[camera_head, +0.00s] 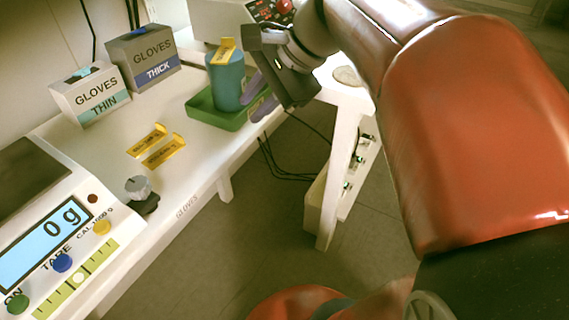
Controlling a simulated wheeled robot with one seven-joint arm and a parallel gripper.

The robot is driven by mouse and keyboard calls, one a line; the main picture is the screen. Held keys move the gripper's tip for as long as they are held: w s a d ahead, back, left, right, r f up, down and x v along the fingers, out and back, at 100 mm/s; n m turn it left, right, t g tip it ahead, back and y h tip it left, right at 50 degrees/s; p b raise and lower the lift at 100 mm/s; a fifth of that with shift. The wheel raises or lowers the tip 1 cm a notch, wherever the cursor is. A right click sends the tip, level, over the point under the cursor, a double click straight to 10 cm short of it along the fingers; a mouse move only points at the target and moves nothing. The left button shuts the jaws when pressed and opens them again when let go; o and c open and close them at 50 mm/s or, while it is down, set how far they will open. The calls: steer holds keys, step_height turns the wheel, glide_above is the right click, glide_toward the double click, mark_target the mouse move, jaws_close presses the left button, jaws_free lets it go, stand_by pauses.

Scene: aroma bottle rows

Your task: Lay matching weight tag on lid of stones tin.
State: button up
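A blue-teal cylindrical tin (228,88) stands upright in a green tray (203,113). A yellow tag (223,51) is at the tin's top, over the lid; its print is too small to read, and I cannot tell whether it lies fully flat. Two more yellow tags, a farther one (147,140) and a nearer one (164,151), lie side by side on the bench; their print is not clearly legible. My gripper (258,97) is just right of the tin, its purple-grey fingers apart with nothing seen between them. I cannot tell whether a finger touches the tin.
A scale (75,215) reading 0 g stands at the lower left, with a small grey-knobbed object (138,188) beside it. Boxes marked GLOVES THIN (92,98) and GLOVES THICK (146,60) stand at the back.

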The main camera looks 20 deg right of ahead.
steer(key=s+f+n+t+h, duration=0.1)
steer(key=s+f+n+h, duration=0.5)
steer(key=s+f+n, duration=0.5)
steer(key=f+n, duration=0.1)
steer(key=n, duration=0.2)
steer(key=shift+s+d+f+n, duration=0.15)
steer(key=shift+n, duration=0.15)
step_height(320, 180, up, 4)
steer(key=p, duration=0.3)
steer(key=shift+f+p, duration=0.1)
steer(key=shift+p, duration=0.3)
